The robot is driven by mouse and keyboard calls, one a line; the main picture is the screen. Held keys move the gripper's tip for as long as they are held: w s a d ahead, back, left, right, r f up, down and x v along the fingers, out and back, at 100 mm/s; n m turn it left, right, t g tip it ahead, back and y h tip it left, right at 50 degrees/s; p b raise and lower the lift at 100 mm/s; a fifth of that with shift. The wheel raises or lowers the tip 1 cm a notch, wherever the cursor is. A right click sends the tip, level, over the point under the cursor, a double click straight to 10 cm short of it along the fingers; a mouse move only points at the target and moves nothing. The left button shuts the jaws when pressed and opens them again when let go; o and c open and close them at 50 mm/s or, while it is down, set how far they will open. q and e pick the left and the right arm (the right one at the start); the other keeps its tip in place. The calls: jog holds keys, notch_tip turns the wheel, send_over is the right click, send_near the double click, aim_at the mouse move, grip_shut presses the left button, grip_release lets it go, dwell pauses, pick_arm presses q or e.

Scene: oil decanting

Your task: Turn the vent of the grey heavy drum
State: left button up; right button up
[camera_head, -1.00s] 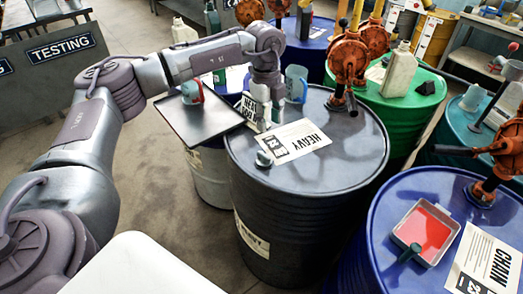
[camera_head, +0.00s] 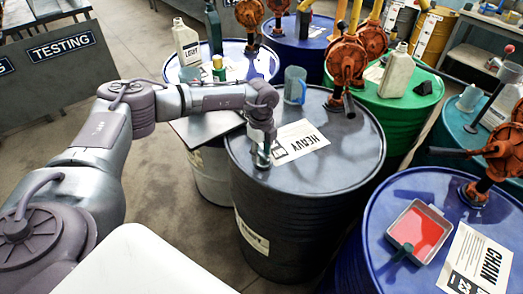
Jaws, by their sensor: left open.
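The grey heavy drum (camera_head: 285,213) stands in the middle, with a paper sheet marked HEAVY (camera_head: 302,139) on its dark lid. Its vent (camera_head: 263,160) is a small metal cap near the lid's left front edge, now largely covered by my gripper. My left gripper (camera_head: 262,153) points down at the vent with its jaws open. The fingertips are small and overlap the vent, so I cannot tell whether they touch it. My right gripper is out of view.
A blue-grey mug (camera_head: 295,85) and a rusty hand pump (camera_head: 346,65) stand at the drum's back. A blue drum (camera_head: 400,270) with a red-filled pan (camera_head: 419,232) is close at right.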

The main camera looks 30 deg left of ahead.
pick_arm(q)
jog(key=shift+f, duration=0.1)
grip_shut()
